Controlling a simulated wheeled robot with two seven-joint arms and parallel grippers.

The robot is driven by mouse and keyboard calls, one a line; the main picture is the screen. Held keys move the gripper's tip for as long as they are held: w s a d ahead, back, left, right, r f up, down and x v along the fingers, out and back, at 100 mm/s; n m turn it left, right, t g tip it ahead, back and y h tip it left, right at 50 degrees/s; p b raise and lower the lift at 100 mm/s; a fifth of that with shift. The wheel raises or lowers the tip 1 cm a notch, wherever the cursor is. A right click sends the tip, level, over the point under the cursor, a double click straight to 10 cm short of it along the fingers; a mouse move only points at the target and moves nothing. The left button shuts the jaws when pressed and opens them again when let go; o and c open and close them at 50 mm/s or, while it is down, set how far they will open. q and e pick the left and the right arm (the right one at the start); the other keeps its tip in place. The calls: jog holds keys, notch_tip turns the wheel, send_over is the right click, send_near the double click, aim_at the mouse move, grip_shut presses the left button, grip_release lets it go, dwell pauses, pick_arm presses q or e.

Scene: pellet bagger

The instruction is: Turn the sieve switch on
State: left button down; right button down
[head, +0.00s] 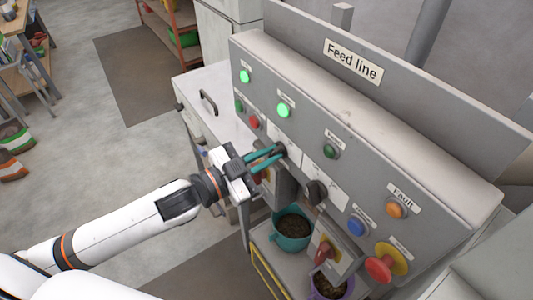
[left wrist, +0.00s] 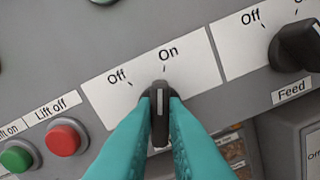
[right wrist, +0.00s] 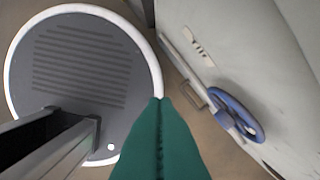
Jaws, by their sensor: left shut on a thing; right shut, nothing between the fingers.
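My left gripper (head: 279,151) is shut on a dark rotary switch knob (left wrist: 160,118) on the grey Feed line panel (head: 290,62). In the left wrist view its teal fingers hold the knob from both sides. The knob stands nearly upright, its pointer towards the On mark rather than the Off mark. The knob's name label is hidden behind the fingers, so I cannot read it as the sieve switch. My right gripper (right wrist: 158,100) is shut and empty, away from the panel; it does not show in the head view.
The Feed switch (left wrist: 300,45) is just right of the held knob. Red (left wrist: 66,137) and green (left wrist: 16,157) lift buttons are left. A red emergency knob (head: 380,268) juts out lower right. A teal bucket (head: 291,244) stands below. A blue handwheel (right wrist: 238,115) is near my right gripper.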

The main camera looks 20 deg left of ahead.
pick_arm(q)
jog(key=shift+m, duration=0.5)
jog(key=c, duration=1.5)
grip_release()
jog(key=shift+o, duration=0.2)
jog(key=shift+s+a+f, duration=0.1)
jog(key=shift+s+a, duration=0.1)
jog(key=b+v, duration=0.3)
jog(key=v, duration=0.8)
jog(key=shift+s, duration=0.2)
